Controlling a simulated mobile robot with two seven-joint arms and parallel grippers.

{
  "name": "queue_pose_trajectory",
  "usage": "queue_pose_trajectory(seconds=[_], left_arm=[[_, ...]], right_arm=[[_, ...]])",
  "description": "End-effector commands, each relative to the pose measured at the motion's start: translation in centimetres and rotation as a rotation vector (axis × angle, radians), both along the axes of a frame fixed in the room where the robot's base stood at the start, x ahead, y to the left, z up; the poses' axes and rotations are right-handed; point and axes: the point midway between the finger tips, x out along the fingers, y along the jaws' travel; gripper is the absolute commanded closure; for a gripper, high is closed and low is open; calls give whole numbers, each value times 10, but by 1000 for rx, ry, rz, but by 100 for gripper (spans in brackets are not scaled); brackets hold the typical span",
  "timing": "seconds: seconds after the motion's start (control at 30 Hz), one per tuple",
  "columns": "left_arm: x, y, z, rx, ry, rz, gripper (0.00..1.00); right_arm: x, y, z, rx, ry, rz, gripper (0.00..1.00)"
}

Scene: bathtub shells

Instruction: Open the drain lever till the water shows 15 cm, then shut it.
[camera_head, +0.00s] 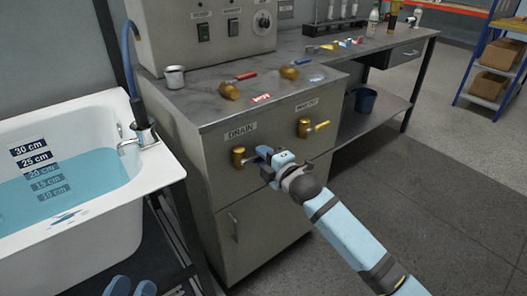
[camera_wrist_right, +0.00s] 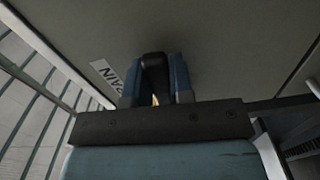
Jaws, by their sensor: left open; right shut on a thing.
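The drain lever (camera_head: 238,157) is a brass fitting on the cabinet front under the DRAIN label (camera_head: 240,131). My right gripper (camera_head: 264,156) is shut on its handle, which the fingers mostly hide. The right wrist view shows the blue fingers (camera_wrist_right: 155,80) close to the panel, with a sliver of yellow between them. The white bathtub (camera_head: 128,212) holds blue water (camera_head: 95,178). The 30 cm and 25 cm marks stand above the water; the 20 cm mark is tinted, just under the surface. My left gripper (camera_head: 131,288) is open and empty at the bottom left edge.
A second brass valve (camera_head: 305,128) with a yellow handle sits to the right on the cabinet. The floor to the right is clear.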

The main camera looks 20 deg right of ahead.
Motion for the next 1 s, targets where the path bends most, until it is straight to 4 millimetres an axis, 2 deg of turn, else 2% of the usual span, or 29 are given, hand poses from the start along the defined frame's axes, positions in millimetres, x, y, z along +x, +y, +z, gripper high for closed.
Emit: queue_pose_trajectory(seconds=[0.03,0.13,0.37,0.6,0.83,1.0], left_arm=[[-1,0,13,-11,-18,5,57],[-3,2,30,-32,-65,18,57],[1,18,-22,121,163,69,57],[-9,37,-66,244,355,102,57],[-21,51,-93,316,482,117,57],[-23,54,-98,334,508,120,57]], right_arm=[[0,0,2,27,13,0,100],[-1,1,-2,96,39,0,100],[-2,5,-14,290,110,-1,100],[-4,10,-26,483,179,-2,100],[-6,16,-34,622,229,-1,100],[-7,18,-38,689,252,-1,100]])
